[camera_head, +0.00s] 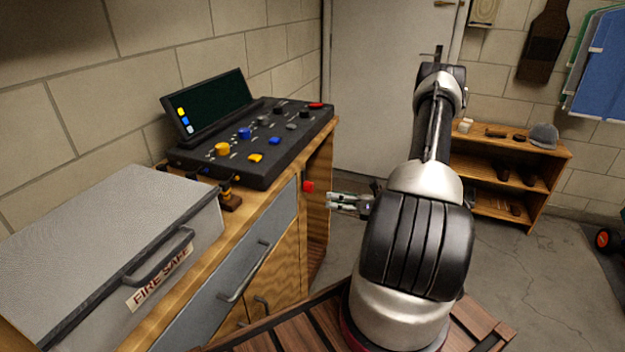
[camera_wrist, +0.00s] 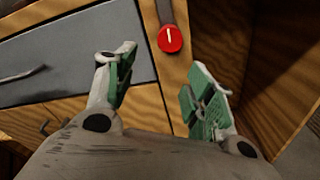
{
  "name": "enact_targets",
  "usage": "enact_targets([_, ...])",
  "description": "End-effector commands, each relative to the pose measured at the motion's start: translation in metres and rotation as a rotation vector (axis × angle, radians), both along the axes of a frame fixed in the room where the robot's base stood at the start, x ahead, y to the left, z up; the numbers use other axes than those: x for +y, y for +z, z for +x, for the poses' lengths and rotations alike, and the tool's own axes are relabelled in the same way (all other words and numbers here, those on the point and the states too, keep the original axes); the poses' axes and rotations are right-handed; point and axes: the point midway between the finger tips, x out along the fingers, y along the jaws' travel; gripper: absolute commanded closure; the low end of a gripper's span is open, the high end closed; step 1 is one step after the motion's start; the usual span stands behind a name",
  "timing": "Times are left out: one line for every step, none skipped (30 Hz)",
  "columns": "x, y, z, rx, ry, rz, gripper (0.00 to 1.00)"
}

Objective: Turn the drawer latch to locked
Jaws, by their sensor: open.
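The drawer latch is a round red knob (camera_wrist: 170,39) with a pale mark, on the wooden cabinet front right of the grey drawer (camera_wrist: 75,55). In the head view the red latch (camera_head: 308,186) sits just beyond the drawer's (camera_head: 230,265) far end. My gripper (camera_wrist: 163,85) is open and empty, with green-padded fingers. In the wrist view the knob lies ahead of and between the two fingertips, apart from both. In the head view my gripper (camera_head: 332,201) points left at the cabinet, close to the latch.
A grey fire safe (camera_head: 110,250) and a black control console (camera_head: 262,140) with coloured knobs stand on the cabinet top. The drawer handle (camera_head: 243,272) sticks out from the front. A wooden shelf (camera_head: 510,170) stands at the back right. Floor between is clear.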

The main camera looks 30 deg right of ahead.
Motion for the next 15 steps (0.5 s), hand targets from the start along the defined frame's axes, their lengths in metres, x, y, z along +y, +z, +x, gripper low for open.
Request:
enact_targets([-0.006,0.006,0.009,-0.002,-0.035,0.035,0.46])
enact_targets([-0.009,0.009,0.013,0.0,-0.054,0.064,0.46])
enact_targets([-0.009,0.013,0.015,0.006,-0.063,0.092,0.46])
enact_targets([-0.009,0.014,0.015,0.01,-0.061,0.107,0.46])
enact_targets([-0.008,0.015,0.015,0.015,-0.059,0.117,0.46])
enact_targets([-0.006,0.015,0.017,0.021,-0.059,0.124,0.46])
enact_targets([-0.004,0.015,0.019,0.023,-0.058,0.126,0.46])
enact_targets([-0.002,0.015,0.022,0.025,-0.057,0.127,0.46])
enact_targets([0.002,0.015,0.026,0.026,-0.056,0.127,0.46])
enact_targets([0.005,0.015,0.03,0.025,-0.054,0.126,0.46])
enact_targets([0.009,0.015,0.034,0.025,-0.054,0.126,0.46])
enact_targets([0.013,0.015,0.039,0.025,-0.054,0.125,0.46])
enact_targets([0.017,0.015,0.044,0.025,-0.054,0.125,0.46])
enact_targets([0.02,0.015,0.048,0.025,-0.054,0.125,0.46])
enact_targets([0.024,0.015,0.053,0.025,-0.054,0.125,0.46])
